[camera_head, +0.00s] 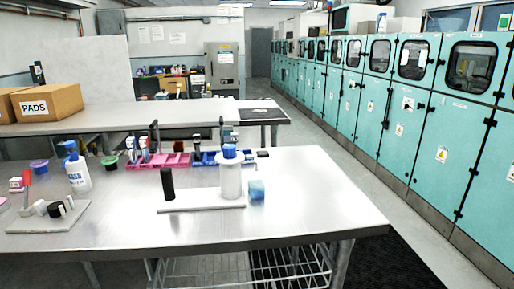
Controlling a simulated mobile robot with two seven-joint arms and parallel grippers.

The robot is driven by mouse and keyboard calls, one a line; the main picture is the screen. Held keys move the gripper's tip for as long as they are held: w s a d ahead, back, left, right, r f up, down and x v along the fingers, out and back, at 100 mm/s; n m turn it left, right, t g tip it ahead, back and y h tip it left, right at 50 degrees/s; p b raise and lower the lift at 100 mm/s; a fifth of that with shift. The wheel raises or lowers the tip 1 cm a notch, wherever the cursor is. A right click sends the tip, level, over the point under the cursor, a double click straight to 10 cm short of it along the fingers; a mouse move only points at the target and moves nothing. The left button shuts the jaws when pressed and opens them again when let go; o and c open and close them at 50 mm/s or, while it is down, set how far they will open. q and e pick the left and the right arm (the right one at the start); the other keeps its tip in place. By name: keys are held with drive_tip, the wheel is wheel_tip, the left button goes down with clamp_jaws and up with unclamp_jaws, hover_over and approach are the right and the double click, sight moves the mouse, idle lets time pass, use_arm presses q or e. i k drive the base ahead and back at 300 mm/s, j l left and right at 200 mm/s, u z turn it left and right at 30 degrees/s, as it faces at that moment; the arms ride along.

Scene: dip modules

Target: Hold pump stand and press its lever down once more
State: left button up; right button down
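A white base plate (205,207) lies on the near steel table. A black upright post (167,184) stands at its left end. A white cylinder (230,180) with a blue top (229,151) stands at its right end. This looks like the pump stand, though I cannot make out a lever on it. Neither of my grippers is in view, and nothing touches either plate.
A white bottle (78,178) with a blue pump head stands left. Pink (158,161) and blue (205,160) trays lie behind. The steel table's (300,205) front and right are clear.

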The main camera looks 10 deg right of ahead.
sight(260, 154)
drive_tip(key=i+j, duration=0.1)
drive_tip(key=i, duration=0.85)
drive_tip(key=k+l, duration=0.6)
drive_tip(key=l, duration=0.2)
